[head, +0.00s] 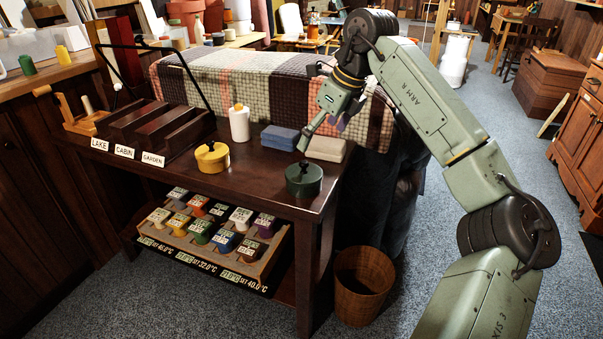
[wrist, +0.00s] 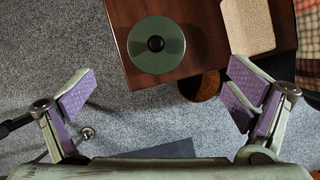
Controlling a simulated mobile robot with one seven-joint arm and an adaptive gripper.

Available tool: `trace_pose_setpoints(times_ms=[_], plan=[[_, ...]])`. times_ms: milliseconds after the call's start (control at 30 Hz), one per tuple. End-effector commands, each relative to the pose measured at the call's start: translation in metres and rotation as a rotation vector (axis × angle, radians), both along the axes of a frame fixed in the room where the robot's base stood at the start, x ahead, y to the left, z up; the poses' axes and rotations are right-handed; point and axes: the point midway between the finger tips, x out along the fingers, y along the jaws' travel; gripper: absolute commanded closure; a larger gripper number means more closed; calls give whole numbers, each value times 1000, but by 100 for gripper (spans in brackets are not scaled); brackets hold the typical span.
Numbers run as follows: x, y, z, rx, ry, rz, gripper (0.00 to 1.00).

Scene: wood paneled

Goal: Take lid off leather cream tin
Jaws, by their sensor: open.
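A round dark green tin (head: 304,181) with a lid and a dark knob stands near the front right corner of the dark table. Its lid (wrist: 142,53) shows from above in the wrist view, with the knob at its centre. A similar yellow tin (head: 212,160) with a dark knob stands to its left; I cannot read a label on either, so I cannot tell which is the leather cream tin. My gripper (head: 324,132) is above and slightly behind the green tin, apart from it. In the wrist view my gripper (wrist: 162,95) has its purple-padded fingers wide apart, with nothing between them.
A blue block (head: 279,137) and a beige block (head: 326,149) lie behind the green tin. A white bottle (head: 239,124) and a dark wooden caddy (head: 160,130) stand further left. A wooden bin (head: 362,286) stands on the floor beside the table (head: 250,183).

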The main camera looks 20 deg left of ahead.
Motion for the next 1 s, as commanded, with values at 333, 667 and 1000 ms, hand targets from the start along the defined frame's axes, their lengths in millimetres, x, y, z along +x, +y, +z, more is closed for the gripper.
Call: trace_pose_setpoints(times_ms=[333,667,1000], plan=[[3,20,-44,5,3,6,3],[5,39,-83,6,3,5,3],[6,40,-87,5,1,5,6]])
